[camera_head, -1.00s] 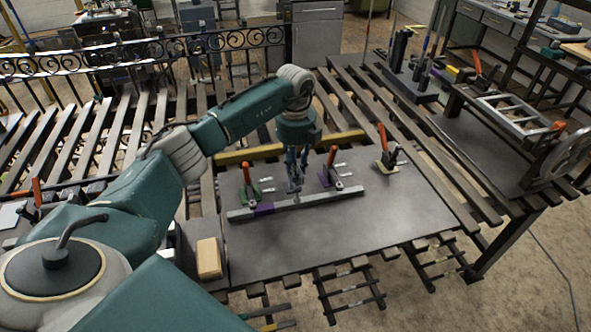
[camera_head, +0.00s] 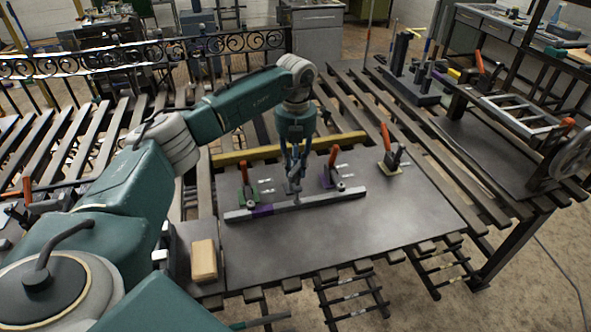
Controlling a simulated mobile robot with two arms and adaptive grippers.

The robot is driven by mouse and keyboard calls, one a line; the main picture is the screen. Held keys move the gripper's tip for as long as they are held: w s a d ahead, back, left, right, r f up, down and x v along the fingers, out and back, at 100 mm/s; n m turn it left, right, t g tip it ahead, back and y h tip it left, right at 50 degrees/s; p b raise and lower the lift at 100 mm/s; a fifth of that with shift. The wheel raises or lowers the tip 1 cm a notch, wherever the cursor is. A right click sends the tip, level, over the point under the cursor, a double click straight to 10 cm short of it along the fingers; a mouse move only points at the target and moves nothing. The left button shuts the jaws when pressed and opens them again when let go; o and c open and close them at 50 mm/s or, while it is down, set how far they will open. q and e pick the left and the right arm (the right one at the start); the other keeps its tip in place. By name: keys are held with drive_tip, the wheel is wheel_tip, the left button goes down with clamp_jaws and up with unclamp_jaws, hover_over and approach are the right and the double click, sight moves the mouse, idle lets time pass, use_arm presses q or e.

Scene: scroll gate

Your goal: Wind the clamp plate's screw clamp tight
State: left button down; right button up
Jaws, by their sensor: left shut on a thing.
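The clamp plate (camera_head: 350,235) is a dark grey flat plate on the slatted table. A long grey bar (camera_head: 325,200) with a purple patch lies across it. My left gripper (camera_head: 295,178) points straight down over the bar, between two orange-handled toggle clamps. It is shut on a small grey part at the bar, which I take for the screw clamp; the fingers hide most of it. A green-based toggle clamp (camera_head: 246,190) stands left of the gripper and a purple-based one (camera_head: 332,175) right of it, both handles up. My right gripper is out of view.
Another orange-handled clamp (camera_head: 390,155) on a yellowish base stands at the plate's right back. A tan block (camera_head: 204,260) lies at the front left. A yellow bar (camera_head: 265,152) runs behind the plate. A ladder-like frame (camera_head: 520,115) stands at the right. The plate's front is clear.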

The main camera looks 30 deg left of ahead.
use_arm(q)
drive_tip(key=m+b, duration=0.1)
drive_tip(key=m, duration=0.5)
drive_tip(key=shift+w, duration=0.2)
drive_tip(key=m+b, duration=0.1)
drive_tip(key=m, duration=0.3)
drive_tip(key=shift+w+r, duration=0.1)
drive_tip(key=m, duration=0.3)
drive_tip(key=shift+w+d+m, duration=0.1)
drive_tip(key=shift+m, duration=0.3)
drive_tip(key=m+b, duration=0.1)
drive_tip(key=m, duration=0.3)
drive_tip(key=shift+d+r, duration=0.1)
drive_tip(key=m, duration=0.4)
drive_tip(key=shift+d+m, duration=0.1)
drive_tip(key=shift+m, duration=0.2)
drive_tip(key=shift+m, duration=0.3)
drive_tip(key=c, duration=1.5)
unclamp_jaws()
